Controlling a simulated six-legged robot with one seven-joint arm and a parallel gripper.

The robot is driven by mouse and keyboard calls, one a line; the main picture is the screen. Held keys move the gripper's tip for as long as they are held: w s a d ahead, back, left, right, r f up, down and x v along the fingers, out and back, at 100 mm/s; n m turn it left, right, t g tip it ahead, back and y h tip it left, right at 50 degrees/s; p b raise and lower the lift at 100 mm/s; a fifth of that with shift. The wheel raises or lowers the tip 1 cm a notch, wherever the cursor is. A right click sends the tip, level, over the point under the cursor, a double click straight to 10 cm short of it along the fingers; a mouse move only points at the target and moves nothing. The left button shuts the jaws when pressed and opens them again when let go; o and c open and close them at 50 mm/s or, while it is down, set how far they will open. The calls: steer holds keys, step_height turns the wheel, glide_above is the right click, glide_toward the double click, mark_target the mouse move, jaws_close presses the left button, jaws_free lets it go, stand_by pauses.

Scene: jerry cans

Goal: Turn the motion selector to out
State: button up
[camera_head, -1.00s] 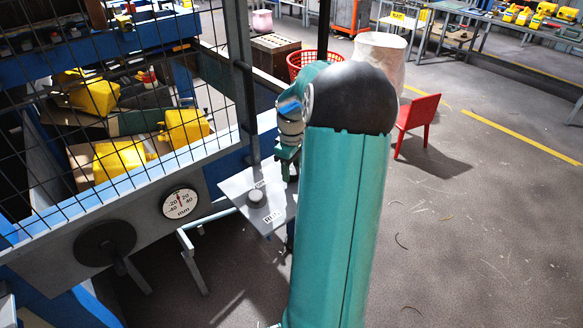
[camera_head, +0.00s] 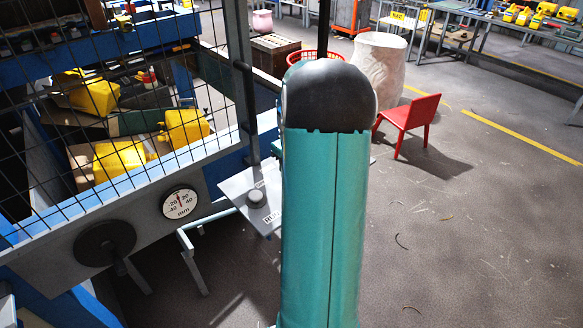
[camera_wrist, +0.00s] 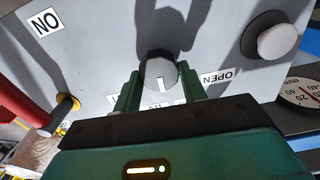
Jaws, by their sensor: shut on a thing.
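A grey round knob with a white pointer line, seemingly the motion selector (camera_wrist: 160,72), sits on a grey panel (camera_wrist: 100,50) in the wrist view. My gripper (camera_wrist: 160,88) is shut on it, one green finger at each side. The pointer line runs toward my gripper's palm. A label reading OPEN (camera_wrist: 217,77) is just right of the right finger. Labels to the left of and below the knob are partly hidden by my gripper, and I cannot read an "out" mark. In the head view my arm hides the gripper and this knob.
A pale round button (camera_wrist: 278,42) and a dial gauge (camera_wrist: 300,92) are to the right in the wrist view. An ON label (camera_wrist: 43,21) and a yellow-ringed post (camera_wrist: 67,103) are left.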

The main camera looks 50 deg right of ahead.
steer(key=m, duration=0.5)
steer(key=shift+m, duration=0.3)
steer(key=m, duration=0.5)
steer(key=shift+s+d+m, duration=0.15)
steer(key=shift+s+m, duration=0.05)
steer(key=shift+m, duration=0.2)
steer(key=o, duration=1)
steer(key=shift+r, duration=0.1)
steer(key=shift+c, duration=0.2)
step_height(320, 180, up, 14)
steer(key=shift+f, duration=0.2)
